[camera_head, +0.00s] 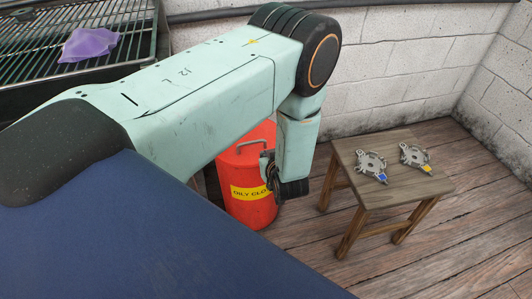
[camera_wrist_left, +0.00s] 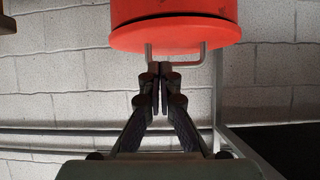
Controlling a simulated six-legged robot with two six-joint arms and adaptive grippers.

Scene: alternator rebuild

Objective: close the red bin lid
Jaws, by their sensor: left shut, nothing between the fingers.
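The red bin (camera_head: 252,207) stands on the plank floor with a yellow label reading "OILY CLO", the rest hidden. In the left wrist view, the lid's rim (camera_wrist_left: 175,38) and handle (camera_wrist_left: 203,58) appear just beyond my shut, empty fingertips (camera_wrist_left: 160,70). I cannot tell whether they touch the handle.
A wooden stool (camera_head: 385,195) right of the bin carries two metal parts (camera_head: 371,166) (camera_head: 414,156) with blue and yellow marks. A wire rack (camera_head: 75,35) with a purple cloth (camera_head: 88,44) is upper left. Block walls stand behind; the floor right of the stool is clear.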

